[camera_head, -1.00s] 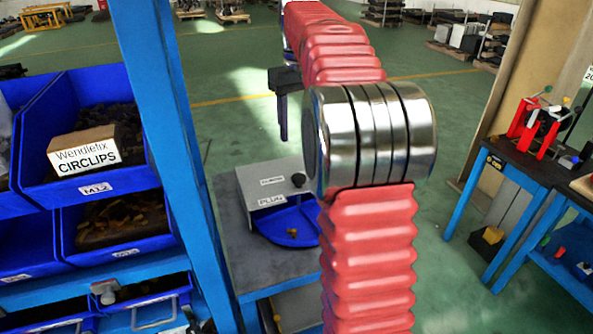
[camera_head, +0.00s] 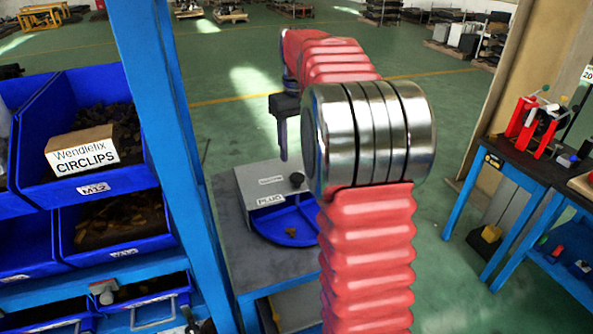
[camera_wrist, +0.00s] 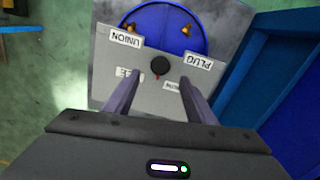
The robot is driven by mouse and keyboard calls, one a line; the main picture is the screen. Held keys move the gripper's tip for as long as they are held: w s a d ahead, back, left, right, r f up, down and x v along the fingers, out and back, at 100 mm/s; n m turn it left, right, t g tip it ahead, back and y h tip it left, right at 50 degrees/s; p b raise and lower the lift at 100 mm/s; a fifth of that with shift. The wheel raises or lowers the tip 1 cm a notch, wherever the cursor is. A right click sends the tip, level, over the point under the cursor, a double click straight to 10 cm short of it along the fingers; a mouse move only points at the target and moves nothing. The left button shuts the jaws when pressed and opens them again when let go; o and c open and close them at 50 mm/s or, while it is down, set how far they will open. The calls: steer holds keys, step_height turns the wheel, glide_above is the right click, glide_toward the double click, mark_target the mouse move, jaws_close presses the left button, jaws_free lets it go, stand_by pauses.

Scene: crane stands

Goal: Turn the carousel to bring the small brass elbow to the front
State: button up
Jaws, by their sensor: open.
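The carousel is a blue round tray (camera_head: 308,236) partly under a grey cover with a black knob (camera_head: 297,179). In the wrist view the blue tray (camera_wrist: 158,20) shows two small brass pieces, one left (camera_wrist: 130,28) and one right (camera_wrist: 187,31); both are too small to identify surely. The knob (camera_wrist: 160,66) lies between my fingertips in that picture. My gripper (camera_wrist: 162,79) is open and empty, above the cover. In the head view my gripper (camera_head: 283,155) hangs above the cover, apart from it. The cover hides part of the tray.
The grey cover (camera_wrist: 105,75) carries labels, including UNION (camera_wrist: 125,37) and PLUG (camera_wrist: 198,61). A blue rack post (camera_head: 165,130) and parts bins stand left of the carousel's grey table (camera_head: 225,235). A workbench (camera_head: 520,165) stands at the right.

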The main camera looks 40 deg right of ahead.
mark_target(296, 176)
step_height(296, 176, down, 8)
steer(key=shift+r, duration=0.15)
stand_by(0.4)
jaws_close()
steer(key=shift+a, duration=0.25)
steer(key=shift+d, duration=0.15)
